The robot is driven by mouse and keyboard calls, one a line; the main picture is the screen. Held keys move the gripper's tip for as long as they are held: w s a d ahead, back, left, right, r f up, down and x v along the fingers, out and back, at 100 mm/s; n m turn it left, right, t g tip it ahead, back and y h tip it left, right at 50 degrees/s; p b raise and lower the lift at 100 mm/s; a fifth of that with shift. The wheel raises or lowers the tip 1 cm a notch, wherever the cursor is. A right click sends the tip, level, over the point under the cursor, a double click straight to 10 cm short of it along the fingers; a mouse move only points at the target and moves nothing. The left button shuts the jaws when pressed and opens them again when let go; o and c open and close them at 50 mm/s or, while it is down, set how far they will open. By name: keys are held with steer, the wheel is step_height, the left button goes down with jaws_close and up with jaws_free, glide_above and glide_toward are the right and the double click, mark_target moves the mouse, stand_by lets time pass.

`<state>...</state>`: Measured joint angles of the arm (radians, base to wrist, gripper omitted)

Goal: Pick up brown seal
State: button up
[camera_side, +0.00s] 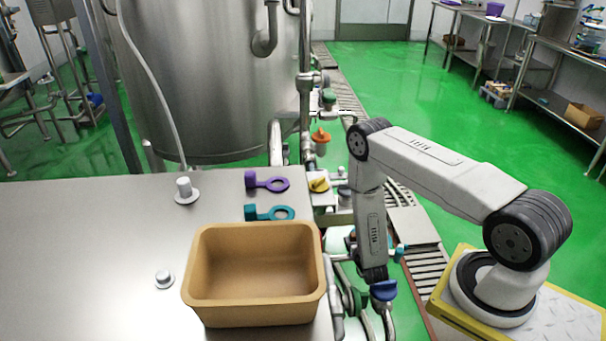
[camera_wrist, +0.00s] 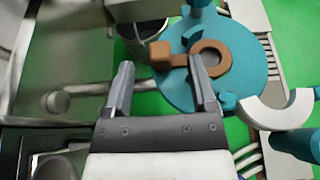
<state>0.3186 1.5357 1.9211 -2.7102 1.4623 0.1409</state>
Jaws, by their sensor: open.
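The brown seal (camera_wrist: 211,62) is a flat ring with a short arm and a square block at its left end. In the wrist view it lies on a round teal disc (camera_wrist: 249,84). My gripper (camera_wrist: 162,64) is open, with nothing between its fingers. The block shows just past and between the fingertips, and the right fingertip overlaps the seal's arm near the ring. I cannot tell whether they touch. In the side view I cannot make out the brown seal or the fingers at the low end of my arm.
A tan bin (camera_side: 253,314), a purple seal (camera_side: 267,182) and a teal seal (camera_side: 270,212) sit on the steel table (camera_side: 80,250). Pipes and valves crowd the space by my gripper. A white curved piece (camera_wrist: 276,112) lies to its right in the wrist view.

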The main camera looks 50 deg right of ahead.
steer(key=shift+x, duration=1.4)
jaws_close()
